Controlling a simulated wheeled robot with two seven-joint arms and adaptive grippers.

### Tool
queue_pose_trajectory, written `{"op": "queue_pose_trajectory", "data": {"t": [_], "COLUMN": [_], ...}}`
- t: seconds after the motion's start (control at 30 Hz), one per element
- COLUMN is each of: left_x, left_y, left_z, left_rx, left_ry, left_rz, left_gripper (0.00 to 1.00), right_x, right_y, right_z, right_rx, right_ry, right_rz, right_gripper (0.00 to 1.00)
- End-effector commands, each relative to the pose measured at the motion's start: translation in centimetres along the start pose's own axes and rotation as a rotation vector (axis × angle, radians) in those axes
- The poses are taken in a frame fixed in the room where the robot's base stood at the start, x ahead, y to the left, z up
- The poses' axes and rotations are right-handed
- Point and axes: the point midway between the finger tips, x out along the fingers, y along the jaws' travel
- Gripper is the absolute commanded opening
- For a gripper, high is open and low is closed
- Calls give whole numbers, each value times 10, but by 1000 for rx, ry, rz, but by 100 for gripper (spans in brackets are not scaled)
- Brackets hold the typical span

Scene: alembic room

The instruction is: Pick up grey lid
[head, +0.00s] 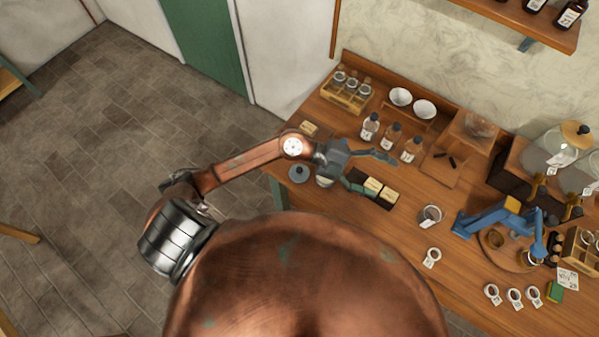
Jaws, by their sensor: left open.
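The grey lid (299,173) is a small round disc with a dark knob, lying near the left front edge of the wooden table (450,270). My left gripper (371,172) is over the table to the right of the lid, with its two fingers spread and pointing right. Nothing shows between the fingers. My right gripper is not in view.
A dark tray with pale blocks (373,187) lies near the lower finger. Several labelled bottles (370,126) stand behind the gripper. A wooden jar rack (347,91) and white bowls (401,97) are at the back.

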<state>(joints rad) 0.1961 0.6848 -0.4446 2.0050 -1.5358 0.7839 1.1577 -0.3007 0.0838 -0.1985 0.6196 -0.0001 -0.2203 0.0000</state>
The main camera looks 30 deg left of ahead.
Motion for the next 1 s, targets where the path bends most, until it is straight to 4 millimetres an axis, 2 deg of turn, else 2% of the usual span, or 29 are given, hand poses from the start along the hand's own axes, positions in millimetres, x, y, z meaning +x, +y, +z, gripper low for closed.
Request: {"op": "queue_pose_trajectory", "data": {"t": [0.03, 0.1, 0.13, 0.2, 0.3, 0.4, 0.53, 0.63, 1.0], "left_x": [-1, -16, -27, -58, -108, -149, -179, -183, -177], "left_y": [34, 81, 98, 129, 154, 163, 168, 175, 213], "left_z": [19, 50, 65, 99, 140, 166, 182, 187, 209], "left_rx": [24, 30, 26, 9, -31, -70, -102, -110, -113], "left_ry": [-37, -116, -158, -271, -436, -571, -667, -686, -682], "left_rz": [168, 394, 485, 671, 874, 1003, 1081, 1098, 1097], "left_gripper": [79, 79, 79, 79, 79, 79, 79, 79, 79], "right_x": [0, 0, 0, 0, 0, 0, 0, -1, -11], "right_y": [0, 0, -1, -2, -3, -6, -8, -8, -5], "right_z": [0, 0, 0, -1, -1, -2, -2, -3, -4], "right_rx": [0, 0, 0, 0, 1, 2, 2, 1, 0], "right_ry": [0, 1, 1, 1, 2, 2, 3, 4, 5], "right_rz": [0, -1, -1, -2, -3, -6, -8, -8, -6], "right_gripper": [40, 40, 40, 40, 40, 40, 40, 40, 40]}}
